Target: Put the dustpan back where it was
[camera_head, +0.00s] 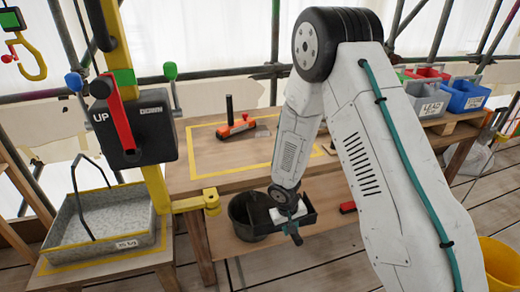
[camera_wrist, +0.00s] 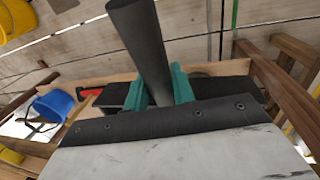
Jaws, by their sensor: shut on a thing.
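My gripper (camera_wrist: 158,88) has its green fingers closed on a dark grey handle (camera_wrist: 142,35), which I take to be the dustpan's. A black flat shape (camera_wrist: 232,88) behind the fingers appears to be the dustpan's pan, but the wrist view does not show it clearly. In the head view my gripper (camera_head: 287,212) is low, in front of the workbench, with the black pan (camera_head: 309,219) beside it. My arm hides part of this area.
A dark bucket (camera_head: 241,222) stands close left of my gripper, on a lower shelf. A red-handled item (camera_head: 347,207) lies to the right. The workbench (camera_head: 200,180) carries a yellow-outlined area and an orange tool (camera_head: 235,128). A grey tray (camera_head: 80,235) stands left; a yellow bucket (camera_head: 499,262) stands right.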

